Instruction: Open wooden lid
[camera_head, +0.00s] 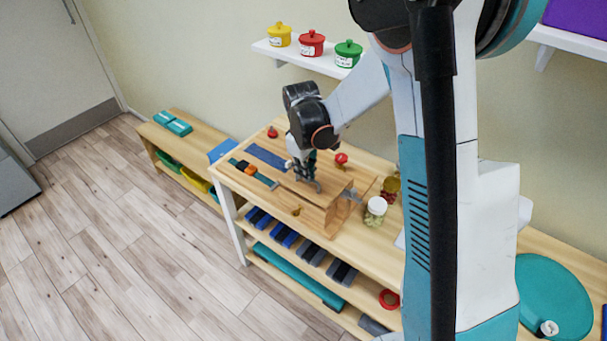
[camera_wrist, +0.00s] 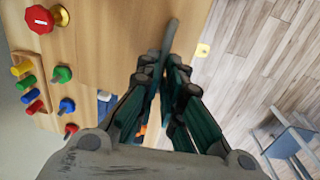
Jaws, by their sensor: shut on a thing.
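A wooden box (camera_head: 285,211) stands on the wooden table, with its pale wooden lid (camera_head: 328,188) on top. The lid's wood fills the upper middle of the wrist view (camera_wrist: 120,50). My gripper (camera_head: 308,182) points down at the lid from above. In the wrist view my gripper's dark fingers (camera_wrist: 165,66) are closed around a slim grey bar-like handle (camera_wrist: 172,32). The handle's lower end is hidden between the fingers. The lid looks about level; I cannot tell whether it is lifted at all.
A jar with a white lid (camera_head: 377,206) and a red knob (camera_head: 341,158) stand close to the box. A blue strip (camera_head: 266,157) lies left of it. Lidded pots, including a red one (camera_head: 311,43), stand on the wall shelf. Floor (camera_head: 130,220) is free at the left.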

